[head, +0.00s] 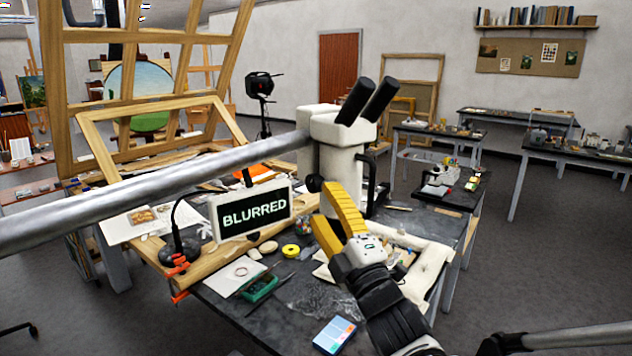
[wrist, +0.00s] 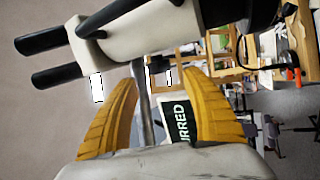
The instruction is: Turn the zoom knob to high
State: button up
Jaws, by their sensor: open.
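The white microscope (head: 338,150) with two black eyepieces stands on the dark bench; its body also shows in the wrist view (wrist: 150,30). A small dark round knob (head: 314,184) shows on its left side, low on the head; I cannot read its setting. A screen (head: 252,211) reading "BLURRED" stands left of it and is partly visible in the wrist view (wrist: 178,125). My gripper (head: 325,203) has yellow fingers spread just below and in front of the knob. In the wrist view, my gripper (wrist: 160,78) is open, with nothing held between its fingers.
A grey metal bar (head: 150,185) crosses the head view at left. A black desk lamp (head: 180,245), yellow tape roll (head: 290,250), green box (head: 260,287) and phone (head: 335,334) lie on the crowded bench. A wooden frame (head: 150,110) rises behind.

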aim_at(315, 190)
jog(key=x, duration=0.6)
jog(key=shift+w+a+r+b, duration=0.1)
jog(key=shift+w+r+b, duration=0.1)
jog(key=shift+b, duration=0.15)
jog(key=shift+f, duration=0.1)
jog(key=c, duration=1.2)
